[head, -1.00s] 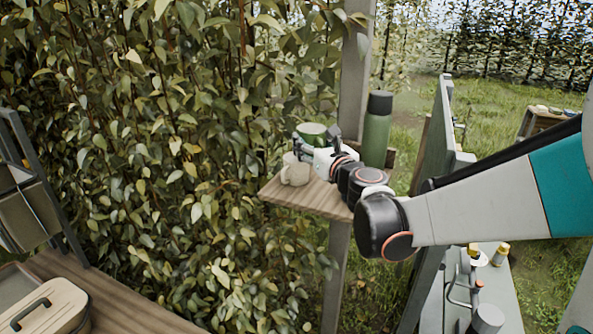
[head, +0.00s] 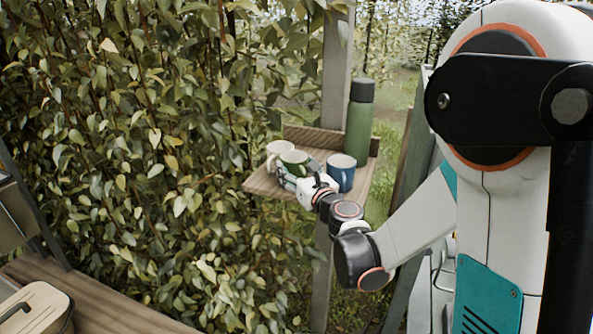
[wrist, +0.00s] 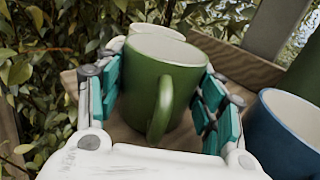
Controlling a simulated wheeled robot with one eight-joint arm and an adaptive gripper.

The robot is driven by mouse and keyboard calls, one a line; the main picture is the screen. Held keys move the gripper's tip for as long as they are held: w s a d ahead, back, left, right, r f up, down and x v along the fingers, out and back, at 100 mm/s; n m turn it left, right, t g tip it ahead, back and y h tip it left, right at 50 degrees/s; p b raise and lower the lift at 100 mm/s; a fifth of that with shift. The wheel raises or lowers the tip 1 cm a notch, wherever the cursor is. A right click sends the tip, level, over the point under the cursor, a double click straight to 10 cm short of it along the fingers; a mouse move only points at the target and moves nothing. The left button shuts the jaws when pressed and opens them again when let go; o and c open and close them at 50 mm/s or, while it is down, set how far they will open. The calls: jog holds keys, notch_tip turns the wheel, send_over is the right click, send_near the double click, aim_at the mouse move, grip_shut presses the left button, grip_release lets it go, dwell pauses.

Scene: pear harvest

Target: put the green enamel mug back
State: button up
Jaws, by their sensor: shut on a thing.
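The green enamel mug (wrist: 172,78) stands upright between the teal finger pads of my gripper (wrist: 163,95) in the wrist view, with its handle facing the camera. My gripper is shut on it. In the head view the green mug (head: 295,157) is at the small wooden shelf (head: 262,184), partly hidden by my gripper (head: 293,174). I cannot tell whether its base touches the shelf. A cream mug (head: 280,149) is just behind it to the left, and a blue mug (head: 341,173) is to the right.
A tall green flask (head: 358,125) with a dark cap stands at the shelf's back right. A post rises behind the shelf, and dense leaves crowd its left side. A wooden bench with a lidded box (head: 35,305) is at the lower left.

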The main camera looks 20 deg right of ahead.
jog(key=shift+f, duration=0.15)
jog(key=o, duration=1)
jog(key=shift+c, duration=0.2)
